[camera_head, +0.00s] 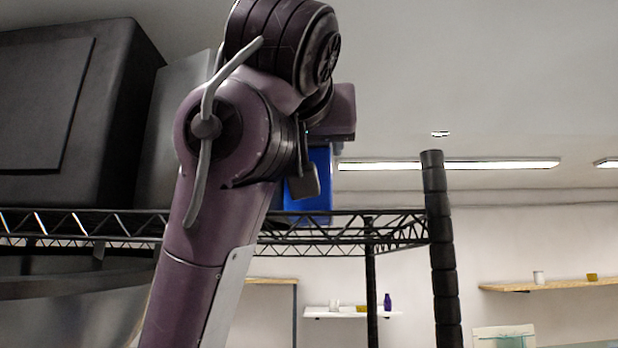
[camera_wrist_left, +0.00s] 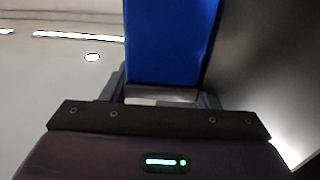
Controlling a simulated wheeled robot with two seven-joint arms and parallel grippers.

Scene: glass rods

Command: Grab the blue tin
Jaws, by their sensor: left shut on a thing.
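The blue tin (camera_head: 318,178) is at the top wire shelf in the head view, partly hidden behind my left arm and gripper. In the left wrist view the blue tin (camera_wrist_left: 170,42) stands between the fingers, filling the upper middle. My left gripper (camera_head: 308,182) is shut on the tin; one finger shows in front of it in the head view. In the left wrist view the gripper (camera_wrist_left: 162,95) has a finger on each side of the tin. Whether the tin touches the shelf cannot be told. My right gripper is not in view.
The black wire shelf (camera_head: 395,232) runs across the head view with a black post (camera_head: 440,250) at its right end. A large dark box (camera_head: 60,110) and a grey panel (camera_head: 165,135) stand left of the tin. Wall shelves (camera_head: 545,286) are far behind.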

